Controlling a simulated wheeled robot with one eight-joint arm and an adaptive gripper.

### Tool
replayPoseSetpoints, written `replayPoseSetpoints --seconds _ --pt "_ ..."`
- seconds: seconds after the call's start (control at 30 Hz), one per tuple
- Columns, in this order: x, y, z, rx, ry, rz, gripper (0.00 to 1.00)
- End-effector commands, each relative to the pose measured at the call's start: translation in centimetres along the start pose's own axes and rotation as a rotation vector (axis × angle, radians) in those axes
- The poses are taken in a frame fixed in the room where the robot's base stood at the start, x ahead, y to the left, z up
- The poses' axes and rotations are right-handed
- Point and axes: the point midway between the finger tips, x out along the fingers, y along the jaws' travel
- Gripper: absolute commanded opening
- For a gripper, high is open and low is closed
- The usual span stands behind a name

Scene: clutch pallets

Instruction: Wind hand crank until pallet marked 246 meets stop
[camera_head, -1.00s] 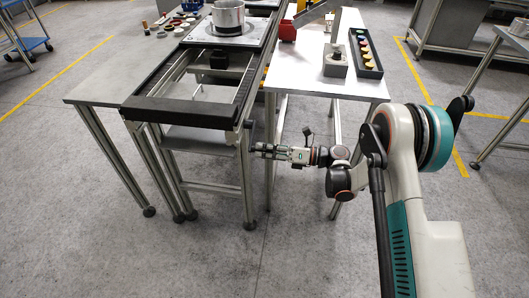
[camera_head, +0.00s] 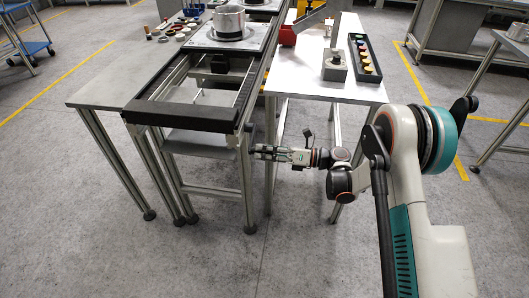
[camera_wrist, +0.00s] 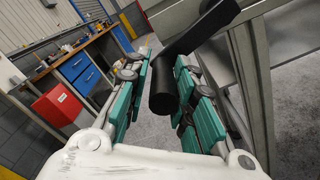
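The hand crank (camera_wrist: 205,30) is a black bent arm with a black round grip (camera_wrist: 163,88), seen close in the wrist view. My gripper (camera_wrist: 160,75) has its teal-padded fingers apart, one on each side of the grip. A gap shows between the grip and the left finger. In the head view my gripper (camera_head: 256,152) is at the right side of the conveyor frame (camera_head: 180,113), below its top, and hides the crank. A pallet (camera_head: 203,38) carrying a metal pot (camera_head: 229,21) sits on the far part of the conveyor. No number is readable on it.
A white side table (camera_head: 297,82) stands right of the conveyor with a grey block (camera_head: 335,68) and a tray of coloured buttons (camera_head: 364,55). A grey table (camera_head: 100,92) adjoins the left side. Table legs stand close around my gripper. The foreground floor is clear.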

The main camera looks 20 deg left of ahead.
Motion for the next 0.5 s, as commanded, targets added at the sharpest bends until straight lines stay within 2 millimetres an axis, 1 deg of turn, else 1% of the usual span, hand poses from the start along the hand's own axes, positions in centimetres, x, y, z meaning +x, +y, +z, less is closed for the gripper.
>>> replayPoseSetpoints --seconds 0.17,0.5 --pt "0.14 -0.07 0.12 0.001 -0.002 -0.002 0.4" --pt "-0.2 -0.21 0.05 0.002 -0.002 -0.005 0.4"
